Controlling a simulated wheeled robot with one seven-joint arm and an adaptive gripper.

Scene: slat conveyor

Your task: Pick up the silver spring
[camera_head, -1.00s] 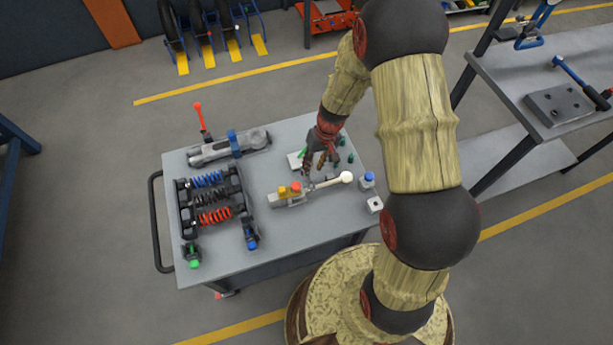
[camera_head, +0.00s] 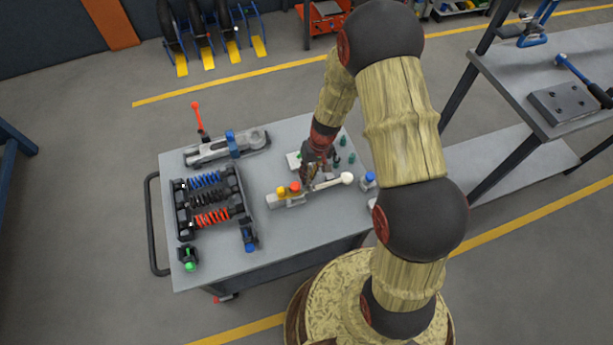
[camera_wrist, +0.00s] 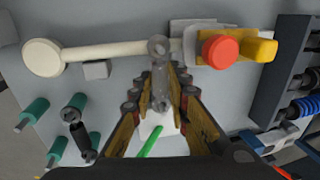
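I cannot make out a plainly silver coil spring in either view. In the wrist view, a small grey part (camera_wrist: 160,88) with a rounded end lies between my fingertips; its coils, if any, are too blurred to tell. My gripper (camera_wrist: 166,78) is low over the table, its fingers apart on either side of that part, and I see no clear grip on it. In the head view, my gripper (camera_head: 308,182) is beside the toggle clamp and hides what is under it. A rack holds a blue spring (camera_head: 206,180), a black spring (camera_head: 208,198) and a red spring (camera_head: 212,217).
The toggle clamp has a white-ball handle (camera_wrist: 42,57), a red knob (camera_wrist: 220,50) and a yellow knob (camera_wrist: 260,49), close to my fingertips. Several green pegs (camera_wrist: 34,111) and a dark double-ended part (camera_wrist: 76,126) lie nearby.

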